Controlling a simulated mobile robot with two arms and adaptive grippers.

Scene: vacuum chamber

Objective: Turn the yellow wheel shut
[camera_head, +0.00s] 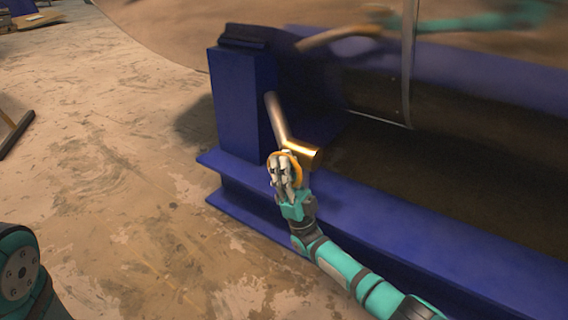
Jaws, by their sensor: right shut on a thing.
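The yellow wheel (297,168) sits at the end of a brass valve body (309,154), in front of the blue frame. Its face is partly hidden by my right gripper. My right gripper (281,160) is shut on the wheel, with its fingers over the rim; the arm reaches up from the bottom right. A pale pipe (276,117) rises from the valve toward the upper left. My left gripper is out of view; only a part of my left arm shows at the bottom left.
A blue steel support (240,105) with a long blue beam (400,225) stands right behind the wheel. The large metal chamber (170,25) lies above it, its shiny surface mirroring my arm. Bare concrete floor (110,150) is open at the left.

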